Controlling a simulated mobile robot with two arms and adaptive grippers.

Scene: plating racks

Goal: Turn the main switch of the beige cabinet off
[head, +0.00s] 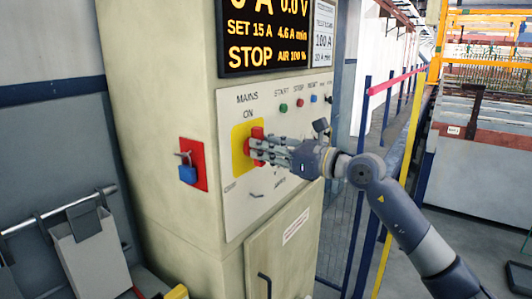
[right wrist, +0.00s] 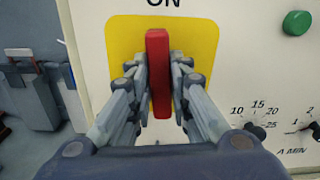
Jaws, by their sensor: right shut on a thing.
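The beige cabinet (head: 170,110) stands in the middle of the head view. Its main switch (head: 257,134) is a red handle on a yellow plate (head: 241,162), under the labels MAINS and ON. In the right wrist view the red handle (right wrist: 158,75) stands upright, pointing at the word ON. My right gripper (head: 262,150) is at the switch, with its fingers (right wrist: 160,85) on both sides of the handle, shut on it. Part of the handle and plate is hidden by the fingers. The display (head: 276,35) reads STOP and 0.0 V. My left gripper is not in view.
A blue padlock (head: 188,174) hangs on a red plate left of the switch. A fence (head: 345,225) stands right of the cabinet.

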